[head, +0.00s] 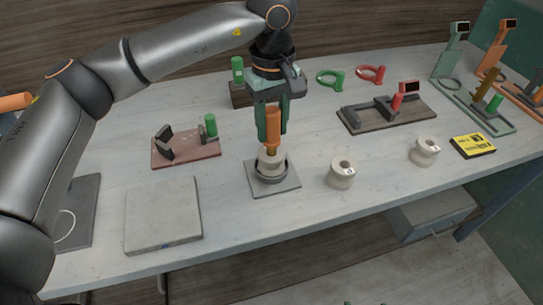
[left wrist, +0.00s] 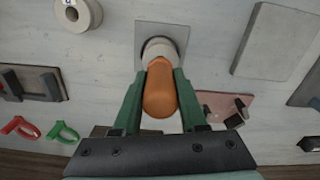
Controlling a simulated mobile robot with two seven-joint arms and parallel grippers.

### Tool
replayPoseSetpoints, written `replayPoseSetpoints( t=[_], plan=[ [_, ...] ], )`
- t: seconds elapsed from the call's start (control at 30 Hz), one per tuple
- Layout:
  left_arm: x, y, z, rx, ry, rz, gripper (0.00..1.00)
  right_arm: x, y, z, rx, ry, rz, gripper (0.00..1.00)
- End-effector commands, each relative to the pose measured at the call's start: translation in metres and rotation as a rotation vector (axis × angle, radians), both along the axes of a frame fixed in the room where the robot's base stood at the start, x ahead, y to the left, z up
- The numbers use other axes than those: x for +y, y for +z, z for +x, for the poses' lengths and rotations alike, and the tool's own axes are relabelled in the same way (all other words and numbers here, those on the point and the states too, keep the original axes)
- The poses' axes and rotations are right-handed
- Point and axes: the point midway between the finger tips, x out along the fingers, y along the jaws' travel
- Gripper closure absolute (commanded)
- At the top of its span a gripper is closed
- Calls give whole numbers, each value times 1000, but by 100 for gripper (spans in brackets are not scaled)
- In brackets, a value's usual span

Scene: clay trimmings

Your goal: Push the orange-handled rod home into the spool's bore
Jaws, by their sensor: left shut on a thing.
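The orange-handled rod (head: 273,128) is upright in my left gripper (head: 272,136), which is shut on its handle. Below it, a cream spool (head: 269,162) stands in a dark ring on a grey square plate (head: 287,186). The rod's lower end meets the top of the spool; how deep it sits in the bore I cannot tell. In the left wrist view the orange handle (left wrist: 160,92) lies between the green fingers and covers part of the spool (left wrist: 160,52). My right gripper is not in view.
Two more spools stand to the right, one nearer (head: 341,175) and one farther (head: 424,151). A red-brown board fixture (head: 187,158) and a grey slab (head: 164,217) lie left. A dark fixture (head: 387,117) and red and green rings lie behind right. The table's front edge is near.

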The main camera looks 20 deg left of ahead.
Motion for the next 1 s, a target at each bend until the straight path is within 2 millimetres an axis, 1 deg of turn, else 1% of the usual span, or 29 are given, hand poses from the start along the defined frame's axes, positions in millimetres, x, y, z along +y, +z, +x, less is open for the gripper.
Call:
replayPoseSetpoints(
  t=[0.03, 0.1, 0.47, 1.0],
  plan=[
    [0, 5, 0, -2, 0, -1, 100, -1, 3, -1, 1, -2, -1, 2],
    [0, 9, 0, -2, 0, -1, 100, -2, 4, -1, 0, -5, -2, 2],
    [0, 28, 1, -3, 0, 0, 100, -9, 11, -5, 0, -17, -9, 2],
    [0, 54, 1, -2, 1, -1, 100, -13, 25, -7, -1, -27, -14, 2]
  ],
)
